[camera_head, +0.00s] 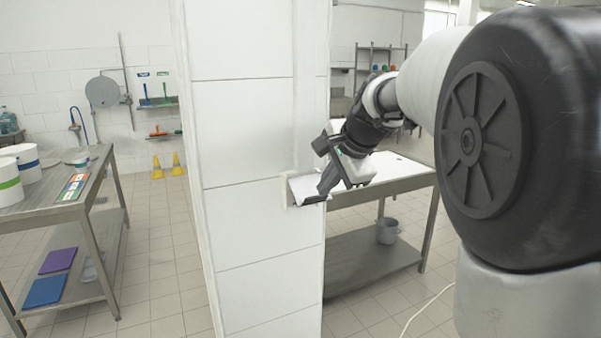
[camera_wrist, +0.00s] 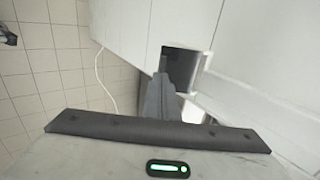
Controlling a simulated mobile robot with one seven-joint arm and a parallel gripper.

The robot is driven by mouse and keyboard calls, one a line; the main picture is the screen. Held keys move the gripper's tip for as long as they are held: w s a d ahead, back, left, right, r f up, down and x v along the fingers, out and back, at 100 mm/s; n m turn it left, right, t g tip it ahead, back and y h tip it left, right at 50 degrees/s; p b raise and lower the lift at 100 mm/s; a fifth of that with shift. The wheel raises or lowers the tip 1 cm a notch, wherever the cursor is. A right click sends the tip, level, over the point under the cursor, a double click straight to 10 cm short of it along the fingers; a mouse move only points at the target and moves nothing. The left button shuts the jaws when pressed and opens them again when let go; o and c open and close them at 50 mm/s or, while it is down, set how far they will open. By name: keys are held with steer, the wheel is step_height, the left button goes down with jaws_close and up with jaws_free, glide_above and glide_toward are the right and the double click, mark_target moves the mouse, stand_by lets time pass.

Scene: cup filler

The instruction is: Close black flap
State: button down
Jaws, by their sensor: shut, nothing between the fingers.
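In the wrist view a dark square (camera_wrist: 183,68) sits on the white cabinet face, with a pale strip along one side. It looks like the black flap, but I cannot tell how far it stands open. My gripper (camera_wrist: 162,68) is shut and empty, with its fingertips over or against the left part of this dark square. Whether they touch it is unclear. In the head view my gripper (camera_head: 325,188) is low at the right edge of the tall white cabinet (camera_head: 255,150).
A metal table (camera_head: 395,178) with a lower shelf and a grey pot (camera_head: 388,231) stands behind my arm. Another metal table (camera_head: 75,205) with white tubs is at the left. Tiled floor (camera_head: 160,260) lies open between it and the cabinet.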

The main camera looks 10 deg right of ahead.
mark_target(322, 200)
steer(key=shift+x, duration=1.5)
steer(key=shift+b, duration=0.3)
step_height(322, 200, down, 2)
steer(key=b, duration=0.3)
steer(key=t+b, duration=0.1)
steer(key=b, duration=0.2)
steer(key=shift+f+t, duration=0.2)
steer(key=shift+t, duration=0.1)
steer(key=w+a+f+t+y+b, duration=0.1)
steer(key=w+f+b, duration=0.2)
steer(key=f+b, duration=0.2)
steer(key=shift+w+b, duration=0.4)
steer(key=shift+b, duration=0.55)
steer(key=shift+a+f, duration=0.1)
